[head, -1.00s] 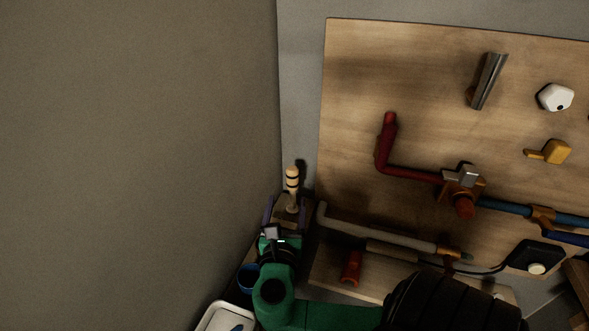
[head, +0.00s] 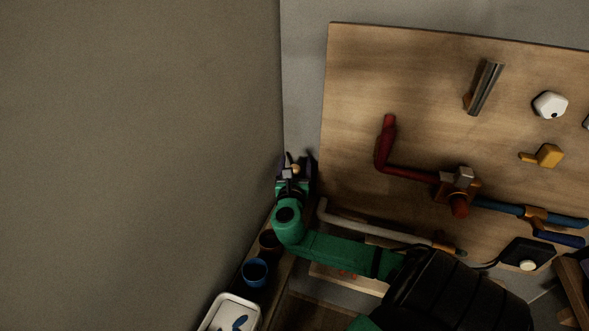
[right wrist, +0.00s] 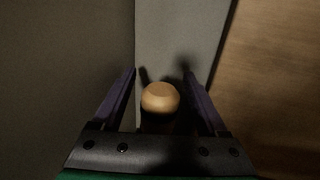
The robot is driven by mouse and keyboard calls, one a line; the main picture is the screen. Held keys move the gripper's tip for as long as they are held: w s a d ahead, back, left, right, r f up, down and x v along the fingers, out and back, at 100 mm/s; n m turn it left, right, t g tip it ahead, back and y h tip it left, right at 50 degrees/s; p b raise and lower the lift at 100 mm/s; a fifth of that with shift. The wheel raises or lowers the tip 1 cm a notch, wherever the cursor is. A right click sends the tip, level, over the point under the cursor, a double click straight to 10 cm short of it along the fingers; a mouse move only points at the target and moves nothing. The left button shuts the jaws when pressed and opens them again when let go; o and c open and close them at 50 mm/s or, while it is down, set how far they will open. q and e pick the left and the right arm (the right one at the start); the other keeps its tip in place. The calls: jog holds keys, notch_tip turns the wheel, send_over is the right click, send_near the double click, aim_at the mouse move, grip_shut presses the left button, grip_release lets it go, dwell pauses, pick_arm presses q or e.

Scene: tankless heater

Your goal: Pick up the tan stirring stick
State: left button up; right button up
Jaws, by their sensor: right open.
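The tan stirring stick (head: 296,168) stands in the corner by the wall, left of the wooden board. In the head view only a little of its top shows; my right gripper hides the rest. My right gripper (head: 294,161) is open, with its purple fingers on either side of the stick. In the right wrist view, the stick's rounded tan top (right wrist: 160,97) sits between the two open fingers (right wrist: 160,76), with a visible gap on each side. The lower part of the stick is dark and hidden there. My left gripper is out of view.
A wooden board (head: 410,80) with red and blue pipes stands right of the corner. A plain wall (head: 140,160) is close on the left. A blue cup (head: 255,271) and a white tray (head: 228,308) are on the narrow shelf below my right gripper.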

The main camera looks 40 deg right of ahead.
grip_shut()
jog(key=shift+r, duration=0.1)
